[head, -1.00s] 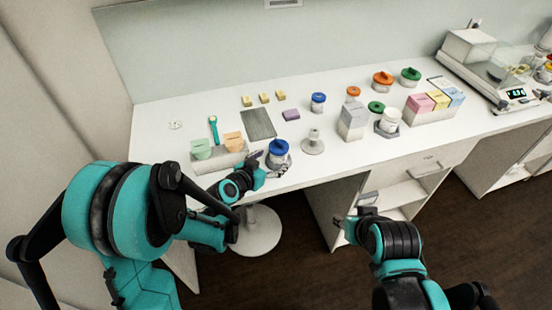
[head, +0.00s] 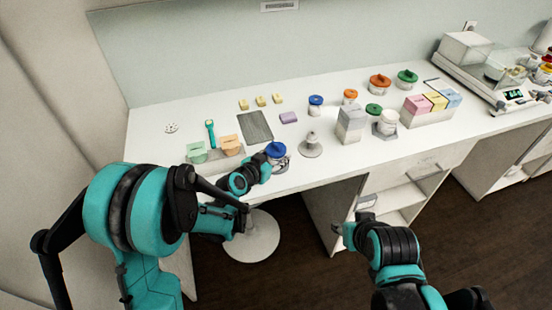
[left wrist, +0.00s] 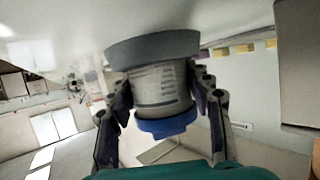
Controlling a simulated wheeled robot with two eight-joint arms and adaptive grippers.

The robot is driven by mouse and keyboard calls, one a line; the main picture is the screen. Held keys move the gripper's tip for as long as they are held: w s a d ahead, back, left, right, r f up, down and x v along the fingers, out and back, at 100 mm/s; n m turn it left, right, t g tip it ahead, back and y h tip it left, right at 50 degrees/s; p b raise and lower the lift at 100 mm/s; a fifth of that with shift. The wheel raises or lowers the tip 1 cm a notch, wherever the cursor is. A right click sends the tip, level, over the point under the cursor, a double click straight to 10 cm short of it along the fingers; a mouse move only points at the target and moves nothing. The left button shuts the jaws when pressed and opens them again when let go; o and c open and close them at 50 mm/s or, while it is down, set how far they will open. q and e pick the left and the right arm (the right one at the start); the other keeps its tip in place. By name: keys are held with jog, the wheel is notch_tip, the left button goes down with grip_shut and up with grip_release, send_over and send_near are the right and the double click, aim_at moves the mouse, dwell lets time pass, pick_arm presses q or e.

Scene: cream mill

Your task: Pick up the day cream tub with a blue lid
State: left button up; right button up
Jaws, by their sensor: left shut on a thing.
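The white tub (left wrist: 160,88) with a blue lid (head: 275,149) is near the front edge of the table, on the left. My left gripper (head: 279,162) is around its side and shut on it. In the left wrist view, which looks upside down, the two dark fingers stand on either side of the tub body. The blue lid points down there and a grey round base (left wrist: 152,47) shows at the tub's other end. In the head view, the gripper hides part of the tub body. My right gripper (head: 351,214) is open and empty in front of the table.
A smaller blue-lidded tub (head: 316,101) stands farther back. A white stand (head: 311,147) is just right of the held tub. A holder with green and orange items (head: 218,157) is at left, and a grey mat (head: 254,126) lies behind. A grey-white box (head: 351,120) stands right.

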aim_at(275, 148)
pick_arm(q)
jog(key=shift+r+p, duration=0.35)
jog(key=shift+r, duration=0.2)
notch_tip(275, 148, up, 3)
jog(key=shift+p, duration=0.75)
jog(key=s+d+r+p, duration=0.3)
jog(key=s+d+r, duration=0.3)
jog(key=d, duration=0.4)
jog(key=shift+r, duration=0.45)
